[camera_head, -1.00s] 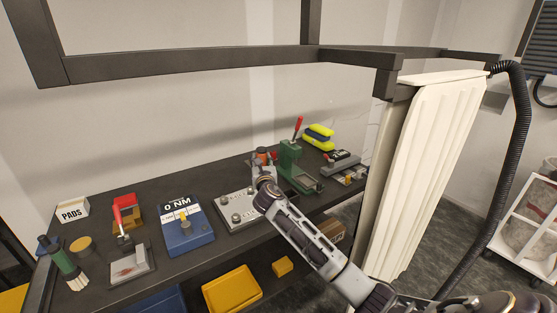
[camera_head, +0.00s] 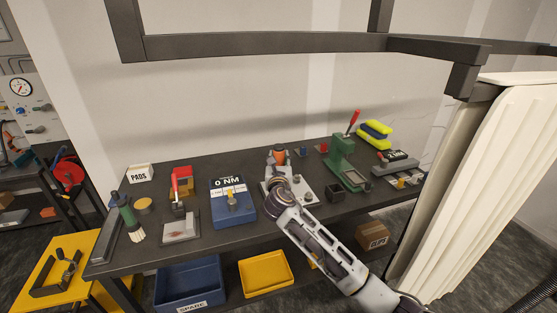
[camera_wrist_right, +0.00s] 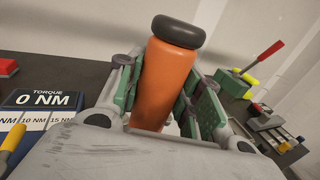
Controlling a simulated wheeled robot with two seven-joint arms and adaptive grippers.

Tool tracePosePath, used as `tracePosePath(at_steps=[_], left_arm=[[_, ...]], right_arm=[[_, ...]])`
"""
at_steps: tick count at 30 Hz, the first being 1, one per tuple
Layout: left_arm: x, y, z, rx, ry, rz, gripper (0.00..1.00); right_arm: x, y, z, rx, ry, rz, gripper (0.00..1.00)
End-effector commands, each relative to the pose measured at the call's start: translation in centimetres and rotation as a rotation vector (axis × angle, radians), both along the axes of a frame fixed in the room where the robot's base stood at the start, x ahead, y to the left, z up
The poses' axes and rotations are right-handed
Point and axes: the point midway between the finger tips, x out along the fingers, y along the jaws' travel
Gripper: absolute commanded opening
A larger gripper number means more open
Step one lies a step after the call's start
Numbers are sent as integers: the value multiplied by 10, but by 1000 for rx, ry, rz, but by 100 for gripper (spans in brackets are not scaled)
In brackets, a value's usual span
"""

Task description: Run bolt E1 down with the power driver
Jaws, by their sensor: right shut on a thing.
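The power driver shows as an orange cylinder with a dark cap (camera_wrist_right: 168,70), upright between the fingers of my right gripper in the wrist view. My right gripper (camera_head: 277,161) is shut on it above the back left part of a pale metal plate (camera_head: 304,187) on the bench. Bolt heads (camera_head: 308,197) show on the plate's right side. My gripper and arm hide the plate's left part and the driver's lower end. I cannot tell which bolt is E1, nor whether the driver touches a bolt. My left gripper is not in view.
A blue torque tester (camera_head: 232,208) reading 0 NM stands left of the plate. A green press with a red lever (camera_head: 343,160) stands to the right. A PADS box (camera_head: 139,173) and a brush (camera_head: 128,215) are at the left. A dark frame bar (camera_head: 300,43) crosses above.

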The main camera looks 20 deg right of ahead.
Motion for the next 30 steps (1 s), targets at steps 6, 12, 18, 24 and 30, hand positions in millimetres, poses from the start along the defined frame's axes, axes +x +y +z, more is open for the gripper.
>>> tracePosePath(at_steps=[6, 12, 18, 24, 30], left_arm=[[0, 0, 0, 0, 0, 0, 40], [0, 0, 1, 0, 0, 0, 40], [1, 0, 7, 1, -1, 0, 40], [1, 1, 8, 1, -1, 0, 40], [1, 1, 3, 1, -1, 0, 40]], right_arm=[[0, 0, 2, 1, -3, 0, 12], [0, 0, 2, 1, -3, 0, 12], [0, 0, 3, 0, -3, 0, 12], [0, 0, -4, 1, -2, 0, 12], [0, 0, -16, -1, -2, 0, 12]])
